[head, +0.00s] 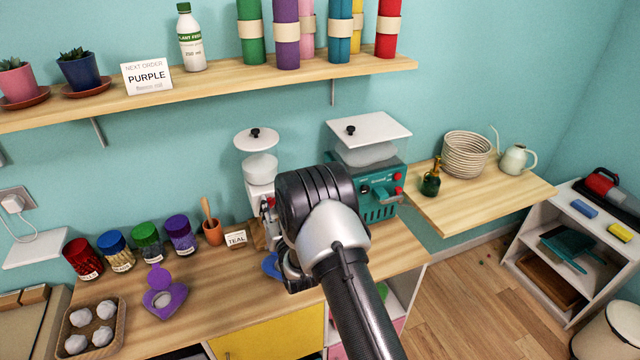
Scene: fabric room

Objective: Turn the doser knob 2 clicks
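The doser appears to be the white dispenser (259,168) with a round lid and black lid knob, standing on the wooden counter at the back wall. Its lower front is largely hidden behind my arm, and I cannot make out its turning knob clearly. My gripper (284,272) is in front of the dispenser's lower part, pointing away from the camera. My wrist covers most of its fingers, so I cannot tell whether they are open, shut or touching the knob. A blue round thing (270,264) shows partly beside the gripper, low at the dispenser.
A teal machine (381,204) with red knobs stands right of my wrist. Left are a "TEAL" card (236,239), a terracotta pot (212,232), several lidded jars (147,243), a purple open-topped piece (163,298) and a tray (120,312) of white balls. A shelf (215,84) runs above.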

